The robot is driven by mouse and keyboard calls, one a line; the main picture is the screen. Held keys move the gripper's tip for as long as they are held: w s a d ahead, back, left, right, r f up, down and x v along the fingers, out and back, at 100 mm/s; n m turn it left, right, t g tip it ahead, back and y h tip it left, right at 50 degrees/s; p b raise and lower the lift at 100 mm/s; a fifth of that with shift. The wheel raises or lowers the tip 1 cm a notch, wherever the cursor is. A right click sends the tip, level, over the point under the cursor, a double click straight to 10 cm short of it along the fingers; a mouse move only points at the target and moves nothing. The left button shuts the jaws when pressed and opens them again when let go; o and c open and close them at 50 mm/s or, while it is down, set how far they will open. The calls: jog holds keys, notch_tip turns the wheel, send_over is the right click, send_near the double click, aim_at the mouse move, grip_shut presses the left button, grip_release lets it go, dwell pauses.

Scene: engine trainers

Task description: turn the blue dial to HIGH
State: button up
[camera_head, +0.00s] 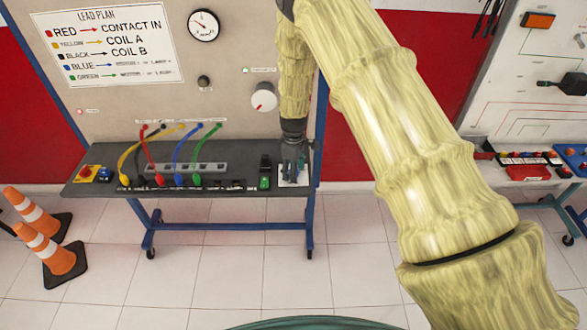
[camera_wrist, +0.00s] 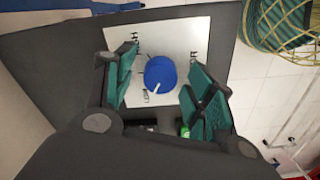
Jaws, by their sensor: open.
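The blue dial (camera_wrist: 160,74) is a round knob on a white plate (camera_wrist: 175,35) in the wrist view. Its white pointer line runs toward the lower edge of the picture, slightly left. Small labels stand around the dial, upper left, right and lower left, too small and tilted to read surely. My gripper (camera_wrist: 161,80) is open, with one green-padded finger left of the dial and one right of it; gaps show on both sides. In the head view my gripper (camera_head: 293,165) points down over the right end of the bench, at the white plate (camera_head: 302,177). The dial is hidden there.
The dark bench (camera_head: 90,160) carries coloured plug leads, a green rocker switch (camera_head: 265,182) left of my gripper, and a red knob (camera_head: 86,172) at the far left. The upright panel (camera_head: 225,75) rises behind, with a white dial (camera_head: 263,96). Cones (camera_head: 50,255) stand on the floor.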

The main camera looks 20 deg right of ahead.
jog(key=c, duration=1.1)
jog(key=shift+o, duration=0.2)
